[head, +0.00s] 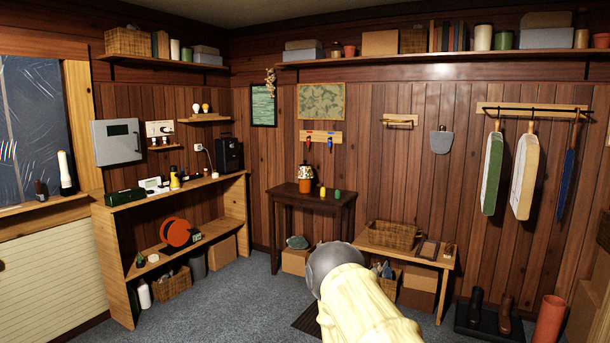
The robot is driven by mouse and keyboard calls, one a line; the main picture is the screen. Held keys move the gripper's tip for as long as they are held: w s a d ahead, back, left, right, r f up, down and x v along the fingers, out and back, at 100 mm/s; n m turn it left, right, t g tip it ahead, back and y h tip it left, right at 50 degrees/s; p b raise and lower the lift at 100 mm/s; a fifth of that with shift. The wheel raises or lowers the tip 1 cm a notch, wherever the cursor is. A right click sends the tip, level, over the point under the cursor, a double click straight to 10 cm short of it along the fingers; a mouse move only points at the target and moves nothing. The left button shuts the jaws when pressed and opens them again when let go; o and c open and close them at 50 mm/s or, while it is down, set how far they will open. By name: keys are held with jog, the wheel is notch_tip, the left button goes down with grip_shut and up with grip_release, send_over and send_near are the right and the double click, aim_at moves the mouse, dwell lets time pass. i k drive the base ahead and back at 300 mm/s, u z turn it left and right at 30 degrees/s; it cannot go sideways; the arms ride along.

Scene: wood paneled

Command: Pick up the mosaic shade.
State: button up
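The mosaic shade (305,172) is small, pale with dark and coloured patches, and sits on top of an orange-brown lamp base (305,186). The lamp stands upright on a small dark wooden table (330,199) against the back wall. My arm rises from the bottom of the view, in front of the table and well short of it. Its cream sleeve-like link and grey rounded joint show. The gripper's fingers are not visible.
A low bench with a wicker basket (390,236) is to the right, and a wooden shelf unit (180,207) to the left. Grey carpet (230,300) is open between.

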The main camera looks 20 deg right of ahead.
aim_at(304, 170)
jog(key=z, duration=0.3)
jog(key=i, duration=2.5)
jog(key=z, duration=0.35)
jog(key=i, duration=1.85)
jog(key=u, duration=0.05)
